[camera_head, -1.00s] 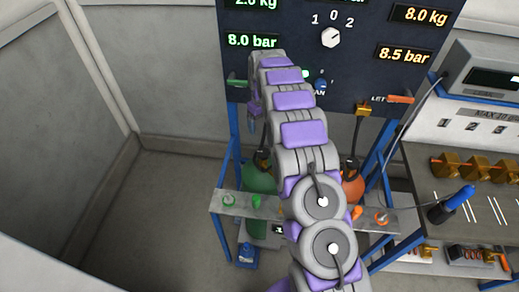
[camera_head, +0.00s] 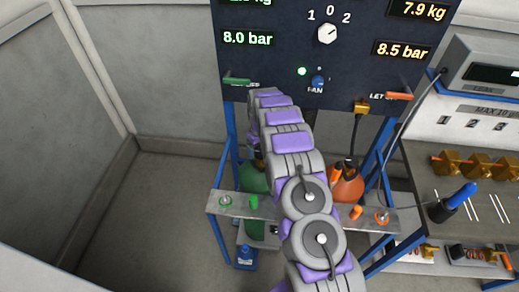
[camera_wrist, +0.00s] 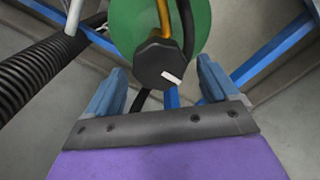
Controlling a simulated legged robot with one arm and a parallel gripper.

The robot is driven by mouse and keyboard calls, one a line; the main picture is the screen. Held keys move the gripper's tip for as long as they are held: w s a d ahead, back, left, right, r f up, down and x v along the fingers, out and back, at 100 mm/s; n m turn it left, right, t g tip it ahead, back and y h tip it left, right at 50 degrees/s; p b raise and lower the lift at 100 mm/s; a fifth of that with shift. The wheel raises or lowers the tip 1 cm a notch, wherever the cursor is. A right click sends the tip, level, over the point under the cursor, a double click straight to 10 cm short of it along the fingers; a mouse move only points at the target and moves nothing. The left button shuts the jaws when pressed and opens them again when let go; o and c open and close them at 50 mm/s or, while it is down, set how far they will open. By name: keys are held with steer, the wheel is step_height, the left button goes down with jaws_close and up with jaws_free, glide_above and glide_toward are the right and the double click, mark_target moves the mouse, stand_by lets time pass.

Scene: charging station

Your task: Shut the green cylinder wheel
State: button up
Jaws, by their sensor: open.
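The green cylinder (camera_head: 253,178) stands behind the metal shelf under the panel, partly hidden by my arm. In the wrist view the green cylinder (camera_wrist: 122,22) fills the top middle. Its dark faceted wheel (camera_wrist: 152,58), with a white mark, faces the camera. My gripper (camera_wrist: 162,67) is open, with one blue finger on each side of the wheel. A gap shows between the wheel and each finger; the depth between them is hard to judge. In the head view my arm hides the wheel.
A black ribbed hose (camera_wrist: 42,68) runs close on the left in the wrist view. An orange cylinder (camera_head: 347,187) stands right of my arm. The metal shelf (camera_head: 400,220) has small green and orange parts. A workbench (camera_head: 440,180) stands at the right; open floor lies left.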

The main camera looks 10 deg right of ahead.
steer(key=c, duration=1.1)
steer(key=shift+o, duration=0.2)
steer(key=shift+m, duration=0.3)
steer(key=m+p, duration=0.2)
steer(key=m, duration=0.1)
steer(key=shift+r, duration=0.15)
steer(key=m+p, duration=0.2)
steer(key=m, duration=0.3)
steer(key=shift+d, duration=0.2)
steer(key=m+p, duration=0.2)
steer(key=m, duration=0.2)
steer(key=shift+d, duration=0.1)
steer(key=m+p, duration=0.2)
steer(key=m, duration=0.3)
steer(key=shift+s+d, duration=0.1)
steer(key=shift+s, duration=0.05)
steer(key=shift+m, duration=0.3)
